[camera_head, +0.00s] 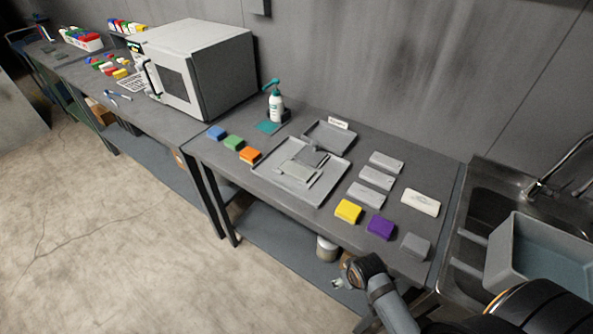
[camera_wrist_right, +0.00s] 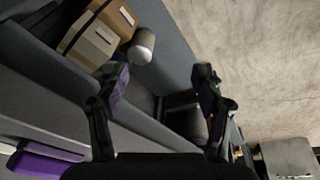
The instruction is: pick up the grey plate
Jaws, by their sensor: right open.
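Several flat grey plates lie on the table. One grey plate (camera_head: 297,172) lies in a large grey tray (camera_head: 322,187). Three more, an upper plate (camera_head: 386,162), a middle plate (camera_head: 376,178) and a lower plate (camera_head: 370,195), lie in a column right of that tray. I cannot tell which one the task names. My right gripper (camera_wrist_right: 160,82) is open and empty in the right wrist view, pointing past the table's front edge towards the lower shelf and floor. In the head view my right arm is at the bottom, in front of the table. My left gripper is not in view.
Yellow (camera_head: 348,211), purple (camera_head: 381,227) and grey (camera_head: 415,246) blocks sit along the front edge. A white piece (camera_head: 421,202) lies beside the sink (camera_head: 478,230). A pump bottle (camera_head: 275,105) stands behind. Boxes (camera_wrist_right: 98,35) and a can (camera_wrist_right: 142,46) are below.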

